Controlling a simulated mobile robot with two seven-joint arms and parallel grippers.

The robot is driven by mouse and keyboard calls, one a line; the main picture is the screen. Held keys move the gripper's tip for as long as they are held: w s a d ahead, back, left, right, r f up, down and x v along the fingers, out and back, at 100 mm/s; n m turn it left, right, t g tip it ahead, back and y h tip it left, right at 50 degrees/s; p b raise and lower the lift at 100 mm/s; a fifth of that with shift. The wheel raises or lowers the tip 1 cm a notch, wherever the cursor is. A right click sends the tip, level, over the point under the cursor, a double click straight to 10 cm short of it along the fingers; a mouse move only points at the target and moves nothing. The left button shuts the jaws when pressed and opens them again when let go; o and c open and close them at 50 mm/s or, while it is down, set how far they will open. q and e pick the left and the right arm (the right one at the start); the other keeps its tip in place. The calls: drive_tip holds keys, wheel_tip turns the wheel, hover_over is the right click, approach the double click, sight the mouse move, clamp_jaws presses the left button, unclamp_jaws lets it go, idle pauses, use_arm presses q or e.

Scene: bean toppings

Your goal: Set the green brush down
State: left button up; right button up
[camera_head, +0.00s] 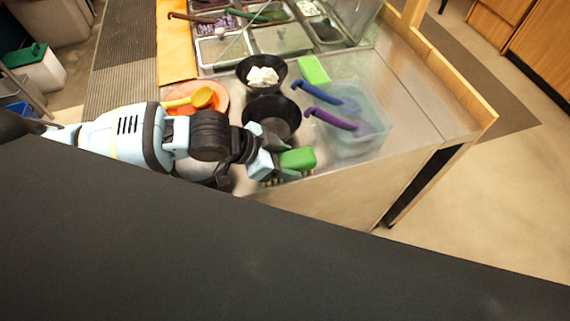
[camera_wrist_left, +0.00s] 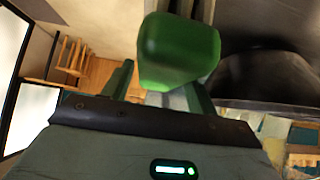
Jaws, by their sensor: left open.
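The green brush (camera_head: 298,158) is at the front edge of the metal counter, at the fingertips of my left gripper (camera_head: 283,165). Its green block also shows large in the left wrist view (camera_wrist_left: 178,50), in front of and partly between the two fingers. My left gripper is open, with the fingers apart around the near end of the block. Light bristles seem to show below the block; whether they touch the counter I cannot tell. My right gripper is not in view.
A black bowl (camera_head: 272,108) is just behind the gripper, and another with white food (camera_head: 263,76) is farther back. A clear bin (camera_head: 362,140) with blue and purple handled utensils stands to the right. A bright green block (camera_head: 313,70) lies behind. The counter's right side is clear.

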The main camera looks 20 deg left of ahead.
use_arm(q)
drive_tip(key=shift+x, duration=1)
drive_tip(key=shift+a, duration=0.1)
drive_tip(key=c, duration=0.9)
drive_tip(key=shift+r, duration=0.15)
